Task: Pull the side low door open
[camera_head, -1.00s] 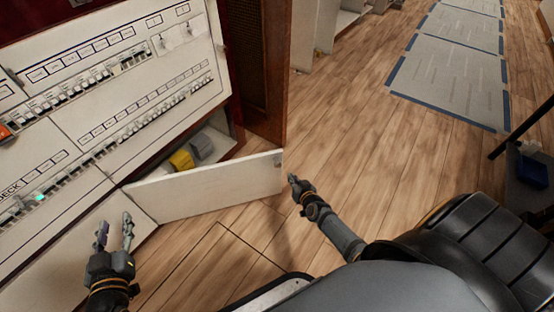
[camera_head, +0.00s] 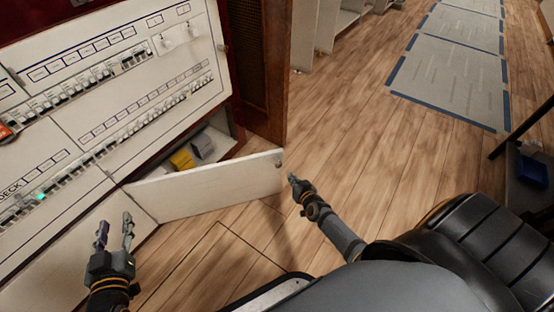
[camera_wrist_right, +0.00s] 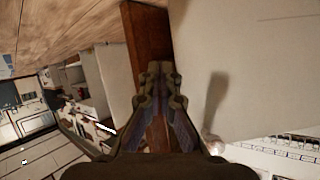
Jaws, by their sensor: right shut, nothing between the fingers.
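The low door (camera_head: 210,187) is a white panel under the breaker cabinet, standing ajar and swung out over the floor. A small round knob (camera_head: 278,163) sits near its free end. My right gripper (camera_head: 292,179) is shut and empty, just right of the door's free end, apart from the knob in the head view. The right wrist view shows its closed fingers (camera_wrist_right: 160,72) beside a large pale panel (camera_wrist_right: 250,65). My left gripper (camera_head: 115,226) is open and empty, in front of the lower cabinet panel, left of the door.
The open compartment holds a yellow item (camera_head: 181,159) and a grey item (camera_head: 203,147). Breaker rows (camera_head: 150,112) cover the cabinet face above. A brown wooden panel (camera_head: 264,75) stands behind the door. Wooden floor to the right is clear up to grey mats (camera_head: 447,80).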

